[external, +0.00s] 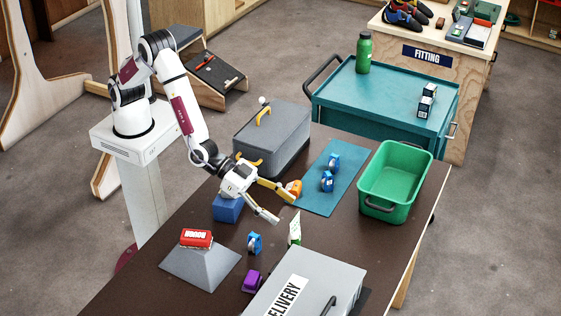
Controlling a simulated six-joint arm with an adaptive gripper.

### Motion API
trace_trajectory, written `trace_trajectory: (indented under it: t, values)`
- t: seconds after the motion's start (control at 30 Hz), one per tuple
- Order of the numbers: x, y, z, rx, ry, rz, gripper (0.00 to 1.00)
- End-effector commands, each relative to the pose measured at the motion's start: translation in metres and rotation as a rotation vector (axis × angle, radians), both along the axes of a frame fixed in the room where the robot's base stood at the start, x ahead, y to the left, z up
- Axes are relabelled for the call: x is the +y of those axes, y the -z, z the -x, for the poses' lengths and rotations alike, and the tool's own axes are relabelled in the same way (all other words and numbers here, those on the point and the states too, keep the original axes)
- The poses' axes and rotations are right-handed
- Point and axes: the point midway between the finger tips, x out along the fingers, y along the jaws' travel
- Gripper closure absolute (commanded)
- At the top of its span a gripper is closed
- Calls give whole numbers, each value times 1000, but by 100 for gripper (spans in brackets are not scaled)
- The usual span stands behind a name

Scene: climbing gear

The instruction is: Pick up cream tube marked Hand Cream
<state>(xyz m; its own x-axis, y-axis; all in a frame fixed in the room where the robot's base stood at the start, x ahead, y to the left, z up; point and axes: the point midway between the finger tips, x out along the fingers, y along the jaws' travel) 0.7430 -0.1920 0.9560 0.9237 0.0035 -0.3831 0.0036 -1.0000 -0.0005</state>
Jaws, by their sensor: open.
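A small upright white and green item (295,229) stands on the dark brown table behind the grey DELIVERY box. It may be the hand cream tube, but its print is too small to read. My gripper (286,209) is open and empty, with its yellow and white fingers spread above the table. The fingertips are just up and left of the white and green item in the picture, apparently apart from it. An orange item (294,187) shows by the yellow fingertip; I cannot tell whether they touch.
The grey DELIVERY box (338,270) stands in front. A red item (197,237) lies on a grey sloped block (188,266). Blue (254,243) and purple (251,281) items are nearby. A blue mat (318,201), green bin (412,157) and grey case (284,136) lie behind.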

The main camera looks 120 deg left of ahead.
Motion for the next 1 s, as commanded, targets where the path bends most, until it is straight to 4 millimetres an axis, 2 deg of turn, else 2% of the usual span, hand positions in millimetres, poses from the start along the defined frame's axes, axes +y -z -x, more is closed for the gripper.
trace_trajectory:
  t: [0.57,1.0]
  values:
    - [1,3,-7,0,0,1,39]
    - [2,15,-41,-1,-1,0,39]
